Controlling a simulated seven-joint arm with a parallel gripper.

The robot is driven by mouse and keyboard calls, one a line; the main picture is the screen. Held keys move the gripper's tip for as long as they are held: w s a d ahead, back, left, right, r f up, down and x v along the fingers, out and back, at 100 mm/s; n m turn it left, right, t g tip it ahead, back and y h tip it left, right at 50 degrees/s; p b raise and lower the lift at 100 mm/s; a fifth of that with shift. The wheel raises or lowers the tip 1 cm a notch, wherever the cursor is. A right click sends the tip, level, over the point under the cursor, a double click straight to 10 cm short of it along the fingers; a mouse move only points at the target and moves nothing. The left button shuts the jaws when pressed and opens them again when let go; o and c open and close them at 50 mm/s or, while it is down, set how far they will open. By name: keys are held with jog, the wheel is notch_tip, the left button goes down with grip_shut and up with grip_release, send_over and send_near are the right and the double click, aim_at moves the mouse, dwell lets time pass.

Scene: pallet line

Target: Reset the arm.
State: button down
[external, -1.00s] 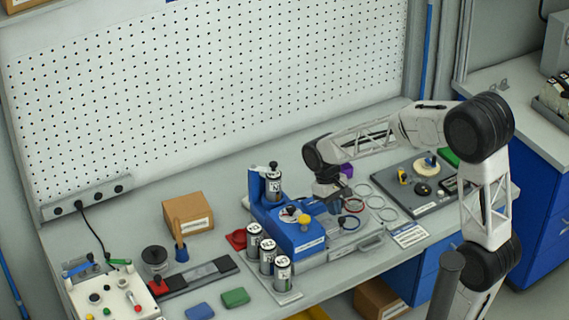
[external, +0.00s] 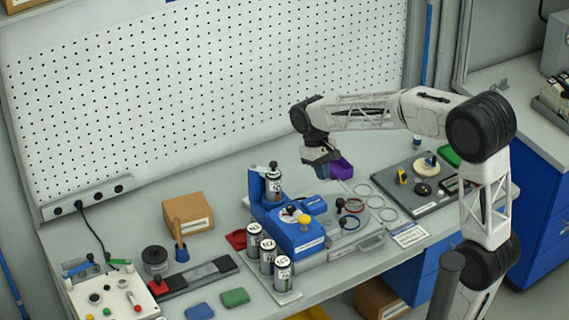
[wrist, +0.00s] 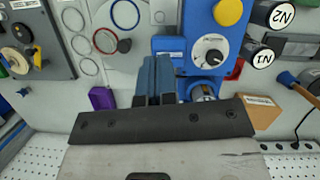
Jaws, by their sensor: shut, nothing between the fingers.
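My gripper (external: 323,171) is raised above the bench, behind and slightly right of the blue machine (external: 298,236). It is shut and empty, and touches nothing. In the wrist view its blue fingers (wrist: 154,98) are together, and the blue machine's dial face (wrist: 209,48) lies just right of them. A silver canister (external: 272,185) sits in the machine's upright part at the back left.
Several labelled canisters (external: 267,256) stand in front of the machine. A purple bin (external: 341,168) is close behind my gripper. A grey board with parts (external: 408,190) lies to the right, a cardboard box (external: 188,214) to the left. The pegboard (external: 200,90) rises behind.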

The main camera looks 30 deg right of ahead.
jog(key=shift+s, duration=0.1)
dwell(0.3)
jog(key=s+d+m+t, duration=0.1)
jog(key=s+d+t, duration=0.2)
jog(key=s, duration=1)
jog(key=s+d+m+t, duration=0.1)
jog(key=s+d+t, duration=0.2)
jog(key=s, duration=1)
jog(key=shift+s+d+f, duration=0.25)
jog(key=shift+s+d, duration=0.15)
jog(key=shift+d, duration=0.75)
dwell(1.0)
